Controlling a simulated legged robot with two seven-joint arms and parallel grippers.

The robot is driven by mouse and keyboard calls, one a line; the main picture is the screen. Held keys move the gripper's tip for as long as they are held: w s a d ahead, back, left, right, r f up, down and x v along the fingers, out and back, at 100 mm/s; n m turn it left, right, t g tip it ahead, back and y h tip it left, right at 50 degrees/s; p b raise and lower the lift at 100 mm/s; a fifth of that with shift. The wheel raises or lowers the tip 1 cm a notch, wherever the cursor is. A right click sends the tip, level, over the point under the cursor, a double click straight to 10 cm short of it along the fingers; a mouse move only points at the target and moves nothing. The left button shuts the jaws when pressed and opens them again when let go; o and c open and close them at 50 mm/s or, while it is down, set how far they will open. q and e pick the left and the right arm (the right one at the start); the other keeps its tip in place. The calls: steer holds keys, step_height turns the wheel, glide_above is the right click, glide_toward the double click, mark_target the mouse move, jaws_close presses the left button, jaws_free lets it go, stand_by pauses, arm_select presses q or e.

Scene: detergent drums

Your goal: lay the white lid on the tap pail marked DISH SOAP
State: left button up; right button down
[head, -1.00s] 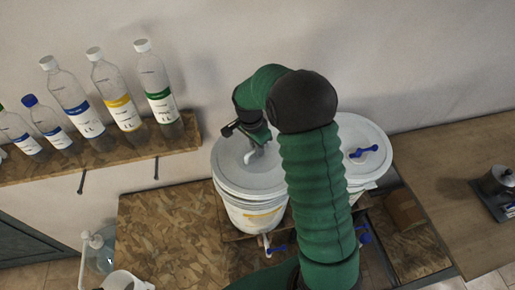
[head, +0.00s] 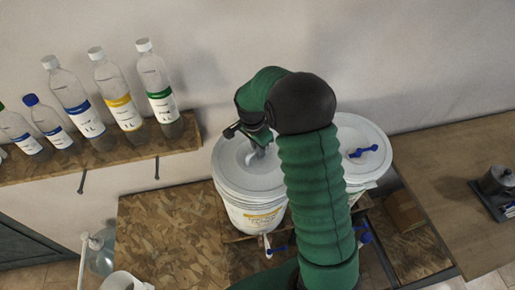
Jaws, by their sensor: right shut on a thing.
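The white lid (head: 231,168) lies over the mouth of the left white tap pail (head: 237,213). It looks level and lined up with the rim, but I cannot tell if it is fully seated. The pail has a yellow-banded label (head: 262,219) too small to read, and a tap low on its front. My right gripper (head: 260,149) points down at the lid's middle and is shut on its grey handle. My right arm hides the right side of the lid and pail. My left gripper is not in view.
A second white pail with a lid (head: 370,145) and blue handle stands to the right, partly behind my arm. Several bottles (head: 112,95) stand on a wall shelf (head: 110,163) at left. A moka pot (head: 497,180) sits on the right counter. The chipboard top (head: 160,235) is mostly clear.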

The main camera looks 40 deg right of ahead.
steer(key=shift+s+a+r, duration=0.1)
steer(key=shift+a, duration=0.65)
steer(key=shift+d, duration=0.1)
steer(key=shift+s+d+f, duration=0.1)
steer(key=shift+d+f, duration=0.15)
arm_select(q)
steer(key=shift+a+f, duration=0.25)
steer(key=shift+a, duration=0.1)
arm_select(e)
steer(key=shift+a, duration=0.1)
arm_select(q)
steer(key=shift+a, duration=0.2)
arm_select(e)
steer(key=shift+a+r, duration=0.1)
steer(key=shift+a, duration=0.15)
steer(key=shift+a, duration=0.3)
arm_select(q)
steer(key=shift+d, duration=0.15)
